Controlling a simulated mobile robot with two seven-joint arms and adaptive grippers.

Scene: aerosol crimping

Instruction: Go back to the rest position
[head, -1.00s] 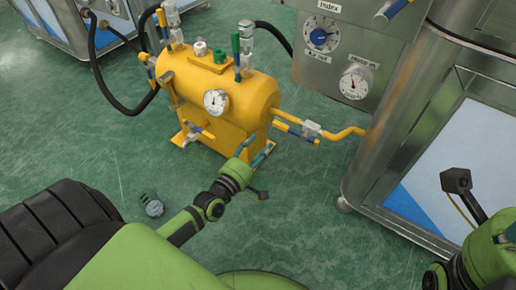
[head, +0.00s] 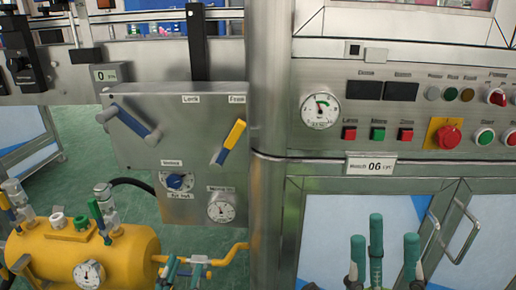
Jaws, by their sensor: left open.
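My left gripper (head: 183,270) shows at the bottom edge, left of centre. Its teal fingertips are apart, in front of the yellow pipe in the picture, with nothing seen between them. I cannot tell whether it touches the pipe. My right gripper (head: 385,256) is at the bottom, right of centre, pointing up in front of the cabinet doors. Its teal fingers are spread and empty. Both arms are mostly below the frame.
A yellow tank (head: 88,253) with a gauge and valves stands at lower left. A steel control box (head: 185,130) with levers hangs above its pipe. The machine cabinet, with a button panel (head: 420,112), fills the right. Green floor (head: 95,150) shows at left.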

